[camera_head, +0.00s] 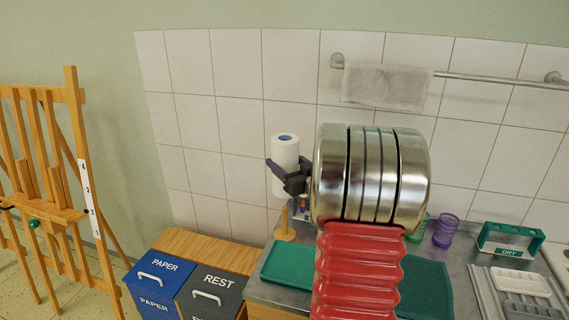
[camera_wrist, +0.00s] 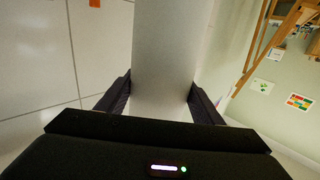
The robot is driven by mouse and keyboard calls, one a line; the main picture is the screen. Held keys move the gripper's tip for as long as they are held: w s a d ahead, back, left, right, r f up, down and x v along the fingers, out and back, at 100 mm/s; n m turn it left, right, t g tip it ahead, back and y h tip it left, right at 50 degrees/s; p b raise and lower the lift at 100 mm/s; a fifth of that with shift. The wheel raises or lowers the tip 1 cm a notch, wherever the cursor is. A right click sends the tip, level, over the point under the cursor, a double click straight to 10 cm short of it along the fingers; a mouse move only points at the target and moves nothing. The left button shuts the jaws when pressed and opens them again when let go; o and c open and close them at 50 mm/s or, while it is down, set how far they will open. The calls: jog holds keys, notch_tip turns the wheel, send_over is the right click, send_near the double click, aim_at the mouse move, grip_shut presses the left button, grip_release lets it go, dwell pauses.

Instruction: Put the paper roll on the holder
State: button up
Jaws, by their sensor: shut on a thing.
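The white paper roll (camera_head: 286,155) stands upright in the head view, with a blue-rimmed core at its top. My gripper (camera_head: 287,176) is shut on the roll around its side. In the wrist view the roll (camera_wrist: 165,60) fills the space between the two dark fingers (camera_wrist: 161,100). The wooden holder (camera_head: 285,228) has a round base and an upright peg, and stands at the left end of the counter. The roll is above the holder in the picture; whether it is exactly in line with the peg I cannot tell. My metal and red arm hides part of the counter.
Blue PAPER (camera_head: 155,286) and grey REST (camera_head: 211,291) bins are at the left, beside an easel (camera_head: 76,190). A towel (camera_head: 388,87) hangs above.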

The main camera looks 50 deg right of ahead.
send_over(285, 207)
jog(key=shift+f, duration=2.3)
jog(key=shift+f, duration=6.15)
